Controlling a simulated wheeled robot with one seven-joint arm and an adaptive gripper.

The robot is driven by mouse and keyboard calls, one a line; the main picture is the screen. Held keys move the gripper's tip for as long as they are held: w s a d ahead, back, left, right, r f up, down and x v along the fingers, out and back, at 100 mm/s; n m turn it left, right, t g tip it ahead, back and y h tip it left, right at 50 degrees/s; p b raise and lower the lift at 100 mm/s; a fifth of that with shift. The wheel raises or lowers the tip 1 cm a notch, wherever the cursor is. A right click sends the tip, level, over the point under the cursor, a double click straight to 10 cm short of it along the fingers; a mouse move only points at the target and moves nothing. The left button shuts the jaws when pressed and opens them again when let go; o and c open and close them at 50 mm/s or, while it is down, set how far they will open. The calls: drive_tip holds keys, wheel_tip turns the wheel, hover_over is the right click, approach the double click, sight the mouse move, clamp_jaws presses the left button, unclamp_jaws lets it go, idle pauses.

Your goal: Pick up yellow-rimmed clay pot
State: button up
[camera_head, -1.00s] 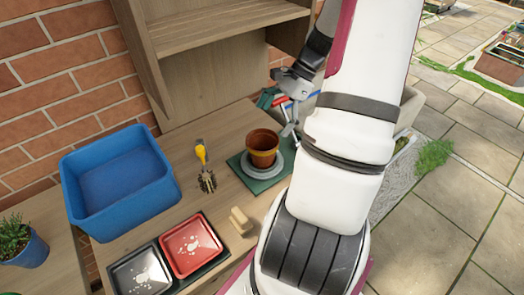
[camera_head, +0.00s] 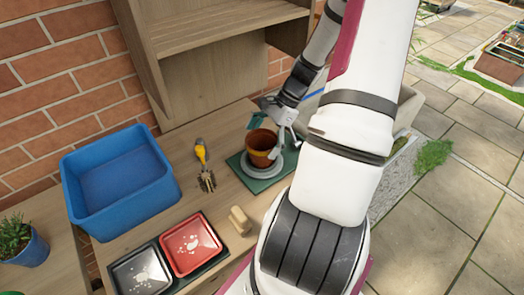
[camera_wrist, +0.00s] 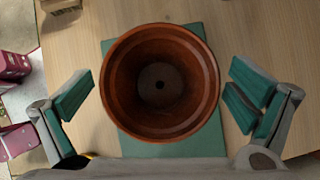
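The clay pot (camera_head: 260,143) stands upright on a grey saucer (camera_head: 251,170) on a green mat (camera_head: 270,183). Its body shows a lighter orange-yellow tone in the head view; in the wrist view the pot (camera_wrist: 160,82) looks plain orange-brown and empty, with a hole in its floor. My gripper (camera_head: 269,132) is above and at the far side of the pot in the head view. In the wrist view my gripper (camera_wrist: 162,98) is open, its teal-padded fingers on either side of the pot with gaps. The height of the fingertips against the rim is hard to tell.
A blue bin (camera_head: 120,180), a red tray (camera_head: 190,245) and a black tray (camera_head: 140,272) stand further left. A wooden shelf (camera_head: 210,70) rises behind.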

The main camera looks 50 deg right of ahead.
drive_tip(key=c, duration=1.5)
drive_tip(key=shift+r, duration=0.1)
